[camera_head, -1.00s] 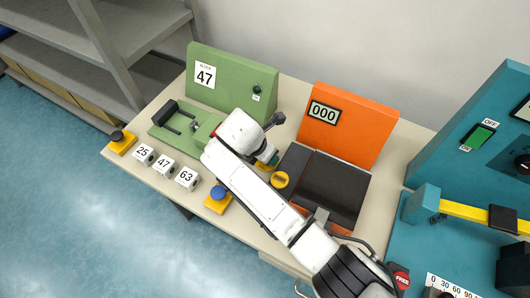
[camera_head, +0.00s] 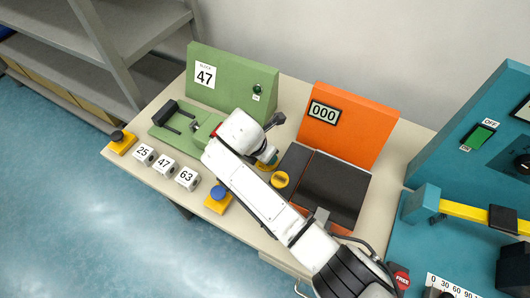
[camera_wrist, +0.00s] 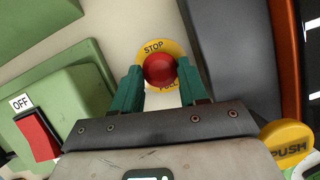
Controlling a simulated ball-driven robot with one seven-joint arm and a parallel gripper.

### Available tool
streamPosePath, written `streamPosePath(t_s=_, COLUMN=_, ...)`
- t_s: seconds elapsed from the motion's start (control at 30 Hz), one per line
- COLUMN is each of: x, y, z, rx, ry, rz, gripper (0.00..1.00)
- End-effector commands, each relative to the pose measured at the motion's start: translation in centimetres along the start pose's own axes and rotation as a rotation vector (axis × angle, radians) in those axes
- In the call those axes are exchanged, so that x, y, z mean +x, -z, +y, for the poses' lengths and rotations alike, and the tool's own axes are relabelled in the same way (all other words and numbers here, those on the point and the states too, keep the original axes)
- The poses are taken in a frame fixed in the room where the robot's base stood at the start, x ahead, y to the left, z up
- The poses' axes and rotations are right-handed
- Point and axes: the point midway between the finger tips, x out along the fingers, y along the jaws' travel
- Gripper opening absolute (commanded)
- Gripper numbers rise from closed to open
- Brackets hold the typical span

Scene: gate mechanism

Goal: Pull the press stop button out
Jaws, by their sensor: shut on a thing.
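The press stop button (camera_wrist: 159,68) is a red round knob on a yellow disc (camera_wrist: 174,47) marked STOP, with a second word below partly hidden; it shows in the wrist view. My gripper (camera_wrist: 160,76) has its two green fingers on either side of the red knob, shut on it. In the head view my gripper (camera_head: 268,163) reaches down between the green press and the orange unit, and my arm hides the red knob there.
A yellow PUSH button (camera_wrist: 287,139) is close at the right in the wrist view. A red OFF switch (camera_wrist: 37,134) is at the left on a green box. The orange unit (camera_head: 372,122) and numbered blocks (camera_head: 164,163) stand on the beige bench.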

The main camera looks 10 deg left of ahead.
Motion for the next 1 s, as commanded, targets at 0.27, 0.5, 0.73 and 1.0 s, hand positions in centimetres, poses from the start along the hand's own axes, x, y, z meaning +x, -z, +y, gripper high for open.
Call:
streamPosePath(t_s=0.27, x=-1.3, y=-0.5, z=0.0, rx=0.0, ry=0.002, rz=0.0, gripper=0.0)
streamPosePath(t_s=0.5, x=-1.5, y=-0.6, z=0.0, rx=0.0, ry=0.002, rz=0.0, gripper=0.0)
streamPosePath(t_s=0.73, x=-1.6, y=-0.7, z=0.1, rx=0.001, ry=0.0, rz=-0.002, gripper=0.5)
streamPosePath(t_s=1.0, x=-1.5, y=-0.6, z=0.0, rx=0.0, ry=0.0, rz=0.0, gripper=0.54)
